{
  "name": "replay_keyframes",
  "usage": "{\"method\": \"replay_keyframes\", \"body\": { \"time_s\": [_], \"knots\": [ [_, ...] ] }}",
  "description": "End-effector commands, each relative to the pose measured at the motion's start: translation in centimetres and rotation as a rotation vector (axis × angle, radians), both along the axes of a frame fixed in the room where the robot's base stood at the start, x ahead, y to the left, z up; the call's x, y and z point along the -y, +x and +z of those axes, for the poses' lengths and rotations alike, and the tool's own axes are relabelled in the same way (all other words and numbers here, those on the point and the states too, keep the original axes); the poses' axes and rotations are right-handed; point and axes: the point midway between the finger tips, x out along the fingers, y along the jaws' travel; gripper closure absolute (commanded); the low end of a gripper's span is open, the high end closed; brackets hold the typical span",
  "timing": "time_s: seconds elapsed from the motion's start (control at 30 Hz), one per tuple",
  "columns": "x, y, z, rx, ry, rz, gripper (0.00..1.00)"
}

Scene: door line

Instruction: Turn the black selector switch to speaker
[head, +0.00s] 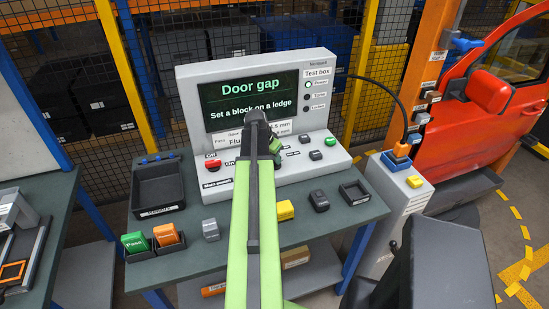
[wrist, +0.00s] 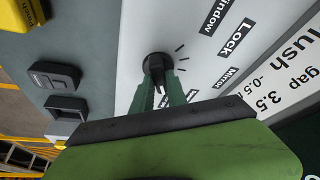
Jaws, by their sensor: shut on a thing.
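The black selector switch (wrist: 157,66) is a round knob on the light grey face of the test box in the wrist view. The two green fingers of my gripper (wrist: 160,84) are shut on it. Short tick marks fan out beside the knob. The labels Window (wrist: 215,17), Lock (wrist: 236,37) and Mirror (wrist: 227,79) are readable near it; other label text is partly covered by my fingers. I see no readable speaker label, and which mark the knob points at is unclear. In the head view my gripper (head: 275,148) is at the console (head: 322,168), and my arm hides the switch.
The screen (head: 249,98) reads "Door gap" and "Set a block on a ledge". A red button (head: 213,164) and small buttons share the console. A black tray (head: 157,186), coloured blocks and a yellow block (head: 285,210) lie on the bench. A red car door (head: 492,85) stands right.

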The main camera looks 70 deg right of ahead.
Motion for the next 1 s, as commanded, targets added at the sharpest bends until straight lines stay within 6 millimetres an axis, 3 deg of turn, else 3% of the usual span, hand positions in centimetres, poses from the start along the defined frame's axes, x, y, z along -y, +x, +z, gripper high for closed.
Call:
{"method": "replay_keyframes", "body": {
  "time_s": [0.37, 1.0],
  "knots": [
    [-0.02, 0.03, 0.02, 0.002, -0.003, 0.066, 1.0],
    [-0.04, -0.17, 0.02, 0.003, -0.002, 0.456, 1.0]
  ]
}}
